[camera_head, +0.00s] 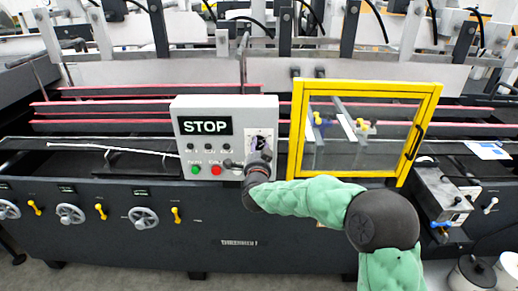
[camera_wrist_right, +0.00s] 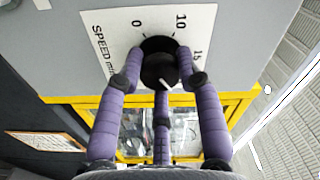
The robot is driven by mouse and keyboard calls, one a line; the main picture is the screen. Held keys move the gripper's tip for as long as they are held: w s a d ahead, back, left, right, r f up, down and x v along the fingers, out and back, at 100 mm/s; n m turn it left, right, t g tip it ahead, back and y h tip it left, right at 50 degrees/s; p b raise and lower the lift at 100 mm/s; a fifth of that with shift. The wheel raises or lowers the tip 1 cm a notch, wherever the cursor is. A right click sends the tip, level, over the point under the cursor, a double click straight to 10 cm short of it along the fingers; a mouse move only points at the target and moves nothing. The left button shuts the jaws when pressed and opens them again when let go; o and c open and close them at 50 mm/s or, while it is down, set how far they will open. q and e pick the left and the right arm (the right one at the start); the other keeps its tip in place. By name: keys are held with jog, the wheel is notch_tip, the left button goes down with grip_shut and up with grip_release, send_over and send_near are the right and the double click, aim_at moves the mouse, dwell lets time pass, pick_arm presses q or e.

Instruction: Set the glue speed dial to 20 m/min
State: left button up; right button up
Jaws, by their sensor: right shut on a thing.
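The speed dial is a round black knob (camera_wrist_right: 160,62) on a white plate marked "SPEED" (camera_wrist_right: 100,45). In the right wrist view, 0, 10 and 15 show around it; further marks are hidden or out of view. A short white line on the knob points toward the bottom of that view. My right gripper (camera_wrist_right: 160,70) has its purple fingers closed around the knob. In the head view, my right gripper (camera_head: 258,155) is at the grey control panel (camera_head: 222,107), covering most of the dial. My left gripper is out of view.
A black STOP sign (camera_head: 205,126), a green button (camera_head: 195,169) and a red button (camera_head: 216,170) are left of the dial. A yellow-framed clear guard (camera_head: 368,84) stands close on the right. Handwheels (camera_head: 70,214) and yellow levers (camera_head: 100,211) line the front.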

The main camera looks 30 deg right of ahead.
jog(key=shift+a+f, duration=0.25)
jog(key=shift+f, duration=0.2)
jog(key=o, duration=1.1)
jog(key=shift+o, duration=0.3)
jog(key=shift+w, duration=0.1)
jog(key=shift+r, duration=0.25)
jog(key=shift+d, duration=0.1)
jog(key=v, duration=1.2)
